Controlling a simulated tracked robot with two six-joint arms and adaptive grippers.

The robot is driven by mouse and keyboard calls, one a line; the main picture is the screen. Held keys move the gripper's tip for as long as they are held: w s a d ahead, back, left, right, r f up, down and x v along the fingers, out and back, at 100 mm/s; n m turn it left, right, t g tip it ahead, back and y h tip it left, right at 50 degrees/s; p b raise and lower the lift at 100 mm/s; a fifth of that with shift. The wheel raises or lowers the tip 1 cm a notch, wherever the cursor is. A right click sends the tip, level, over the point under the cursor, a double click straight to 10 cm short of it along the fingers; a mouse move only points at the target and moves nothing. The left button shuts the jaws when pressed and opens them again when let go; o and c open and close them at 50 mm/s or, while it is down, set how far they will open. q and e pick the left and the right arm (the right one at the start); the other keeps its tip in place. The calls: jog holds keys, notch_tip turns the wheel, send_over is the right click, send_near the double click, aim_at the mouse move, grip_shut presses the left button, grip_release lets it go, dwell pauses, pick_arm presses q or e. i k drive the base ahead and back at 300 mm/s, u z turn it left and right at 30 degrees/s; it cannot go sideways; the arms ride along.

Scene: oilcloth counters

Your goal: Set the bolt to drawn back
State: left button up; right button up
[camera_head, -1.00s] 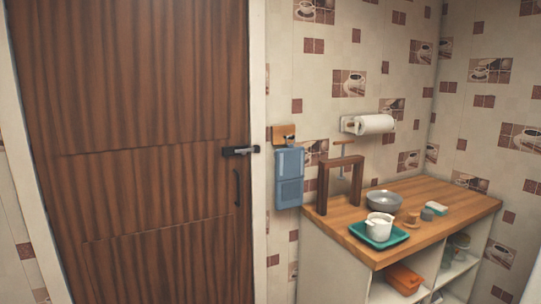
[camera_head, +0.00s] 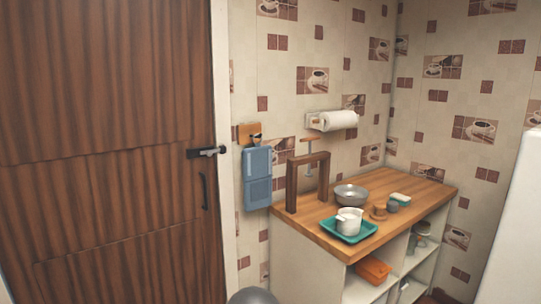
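A dark sliding bolt (camera_head: 207,152) with a lighter metal bar is fixed at the right edge of the brown wooden door (camera_head: 110,120), by the white frame. Its bar reaches toward the frame; at this size I cannot tell exactly how far it is slid. A black door handle (camera_head: 203,191) is below it. The door looks closed. Neither of my grippers is in view.
A wooden counter (camera_head: 420,189) stands right of the door, bearing a teal tray (camera_head: 367,231), a white pot (camera_head: 349,221), a grey bowl (camera_head: 351,194) and a wooden frame (camera_head: 291,190). A blue holder (camera_head: 257,180) hangs on the wall. A dark rounded object (camera_head: 253,296) shows at the bottom edge.

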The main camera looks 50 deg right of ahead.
aim_at(209, 153)
jog(key=u, duration=0.25)
jog(key=i, duration=0.2)
jog(key=u, duration=4.3)
jog(key=k, duration=0.6)
jog(key=z, duration=5.6)
jog(key=k, duration=0.6)
jog(key=z, duration=0.1)
